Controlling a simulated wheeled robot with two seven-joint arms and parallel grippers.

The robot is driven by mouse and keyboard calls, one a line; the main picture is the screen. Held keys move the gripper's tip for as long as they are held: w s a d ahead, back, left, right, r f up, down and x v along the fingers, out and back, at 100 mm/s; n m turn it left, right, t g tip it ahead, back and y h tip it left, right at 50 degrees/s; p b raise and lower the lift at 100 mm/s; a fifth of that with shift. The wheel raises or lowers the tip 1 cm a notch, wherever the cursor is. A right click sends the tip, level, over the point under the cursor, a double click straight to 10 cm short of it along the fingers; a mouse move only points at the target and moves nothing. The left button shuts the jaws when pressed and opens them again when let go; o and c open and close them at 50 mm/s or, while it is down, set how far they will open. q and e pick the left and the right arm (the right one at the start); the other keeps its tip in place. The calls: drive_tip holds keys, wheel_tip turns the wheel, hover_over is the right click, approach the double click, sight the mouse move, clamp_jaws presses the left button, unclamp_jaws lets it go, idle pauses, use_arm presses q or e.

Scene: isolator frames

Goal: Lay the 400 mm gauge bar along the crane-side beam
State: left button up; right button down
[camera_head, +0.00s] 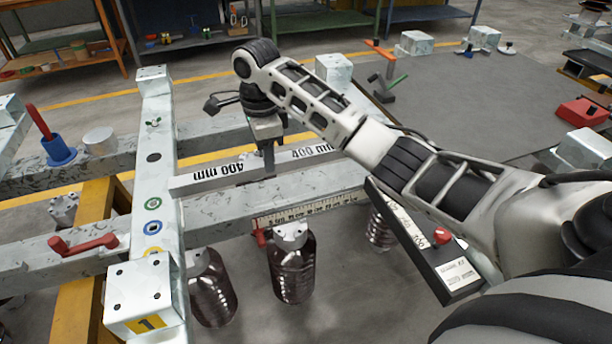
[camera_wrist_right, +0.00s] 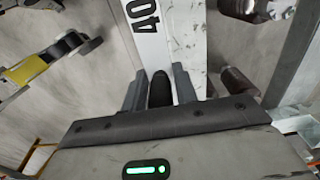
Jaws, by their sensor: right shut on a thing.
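The 400 mm gauge bar (camera_head: 215,173) is a long pale bar with "400 mm" printed twice on its side. It lies roughly level along the far side of a speckled grey beam (camera_head: 225,206), its left end close to the pale cross member (camera_head: 156,185). I cannot tell whether it touches the beam. My right gripper (camera_head: 268,160) points down and is shut on the bar near its middle. In the right wrist view the bar (camera_wrist_right: 146,30) runs up from the gripper (camera_wrist_right: 158,90), beside the speckled beam (camera_wrist_right: 188,45). My left gripper is not in view.
A ruler scale (camera_head: 308,212) is on the near beam's side.

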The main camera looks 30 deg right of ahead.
drive_tip(key=w+d+f, duration=0.1)
drive_tip(key=d+f, duration=0.2)
drive_tip(key=d+f+b, duration=0.1)
drive_tip(key=d+f, duration=0.2)
drive_tip(key=d, duration=0.1)
drive_tip(key=w+d+f, duration=0.1)
drive_tip(key=d+f, duration=0.1)
drive_tip(key=d, duration=0.2)
drive_tip(key=shift+w+f, duration=0.3)
drive_tip(key=shift+f, duration=0.1)
drive_tip(key=shift+d+f+b, duration=0.1)
drive_tip(key=shift+f+b, duration=0.35)
drive_tip(key=shift+f, duration=1.1)
drive_tip(key=c, duration=1.1)
unclamp_jaws()
drive_tip(key=shift+f, duration=0.15)
